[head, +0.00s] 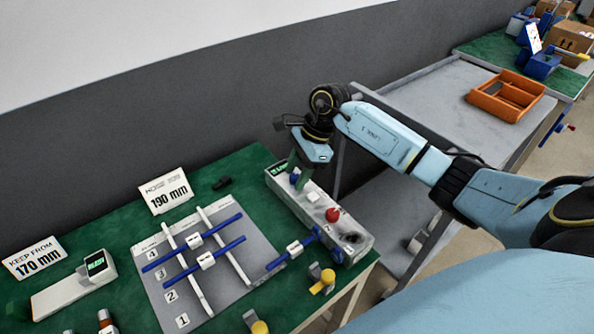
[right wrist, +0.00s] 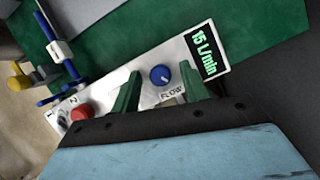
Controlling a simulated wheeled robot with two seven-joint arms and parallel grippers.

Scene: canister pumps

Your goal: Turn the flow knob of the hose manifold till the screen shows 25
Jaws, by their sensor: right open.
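The hose manifold (head: 350,235) is a long pale box at the table's right edge. Its dark screen (right wrist: 205,51) reads 15 L/min in green in the right wrist view. The blue flow knob (right wrist: 160,75), with a white mark on it, sits beside the screen above the label FLOW. My right gripper (head: 297,172) is over the screen end of the manifold. Its green fingers are open, one on each side of the knob in the right wrist view (right wrist: 160,72), with visible gaps. The fingers partly hide the knob in the head view. My left gripper is not in view.
The manifold also carries a red knob (head: 332,214) and numbered ports. A grey board (head: 236,282) with blue hoses lies left. A grey cart (head: 425,100) with an orange tray (head: 506,95) stands behind right.

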